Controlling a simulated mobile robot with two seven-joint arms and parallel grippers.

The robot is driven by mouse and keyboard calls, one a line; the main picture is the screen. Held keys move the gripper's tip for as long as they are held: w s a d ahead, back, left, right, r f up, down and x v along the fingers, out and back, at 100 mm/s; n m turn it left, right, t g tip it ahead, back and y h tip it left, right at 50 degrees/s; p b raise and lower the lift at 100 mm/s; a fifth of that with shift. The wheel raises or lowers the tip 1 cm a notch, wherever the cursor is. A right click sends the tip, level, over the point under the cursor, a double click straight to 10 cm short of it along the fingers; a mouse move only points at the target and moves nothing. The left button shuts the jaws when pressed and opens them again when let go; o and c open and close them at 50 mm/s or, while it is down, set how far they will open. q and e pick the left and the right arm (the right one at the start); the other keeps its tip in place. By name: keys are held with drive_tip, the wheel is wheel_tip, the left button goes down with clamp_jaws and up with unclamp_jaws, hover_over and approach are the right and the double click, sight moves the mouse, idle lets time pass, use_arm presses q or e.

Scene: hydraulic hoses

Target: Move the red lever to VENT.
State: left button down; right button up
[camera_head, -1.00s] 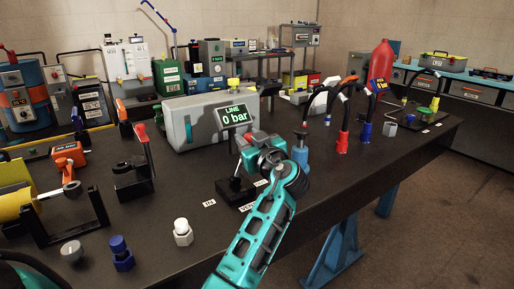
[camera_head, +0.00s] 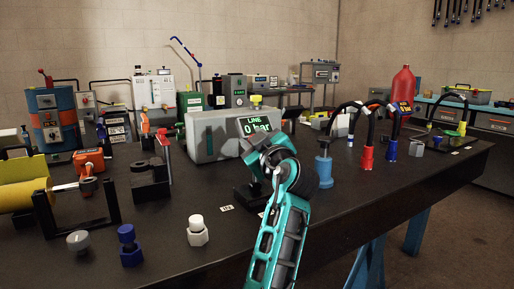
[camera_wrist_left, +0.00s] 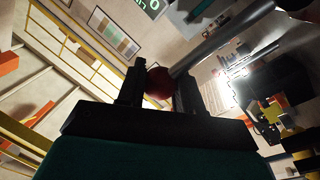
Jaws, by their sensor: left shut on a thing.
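My left gripper (camera_wrist_left: 158,82) is shut on the round red knob (camera_wrist_left: 159,86) of the lever. The grey metal rod (camera_wrist_left: 222,38) of the lever runs from the knob toward the upper right in the wrist view. In the head view my teal left wrist (camera_head: 280,165) covers the knob and the rod, so the lever's angle cannot be told there. The black valve base (camera_head: 250,194) shows partly to the left of my wrist. Small white labels (camera_head: 227,208) lie on the bench in front of it, too small to read. My right gripper is not in view.
A grey box with a "LINE 0 bar" display (camera_head: 256,126) stands behind my wrist. A blue fitting (camera_head: 323,168) and upright hoses (camera_head: 368,140) stand close to the right. A white cap (camera_head: 197,230) and a black block with a red upright (camera_head: 151,180) are to the left.

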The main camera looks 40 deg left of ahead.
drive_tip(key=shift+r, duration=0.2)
use_arm(q)
drive_tip(key=c, duration=0.8)
unclamp_jaws()
drive_tip(key=shift+o, duration=0.2)
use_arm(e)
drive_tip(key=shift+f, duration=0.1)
use_arm(q)
drive_tip(key=shift+s+d+f, duration=0.1)
drive_tip(key=shift+d, duration=0.1)
drive_tip(key=r+b+v, duration=0.1)
drive_tip(key=b+v, duration=0.4)
drive_tip(key=v, duration=0.7)
drive_tip(key=shift+d+f, duration=0.25)
drive_tip(key=shift+f, duration=0.15)
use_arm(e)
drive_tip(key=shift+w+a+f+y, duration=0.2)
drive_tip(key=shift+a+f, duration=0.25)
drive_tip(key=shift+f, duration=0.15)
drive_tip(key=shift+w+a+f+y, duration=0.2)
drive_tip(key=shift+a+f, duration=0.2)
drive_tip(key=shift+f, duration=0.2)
use_arm(q)
drive_tip(key=shift+s, duration=0.1)
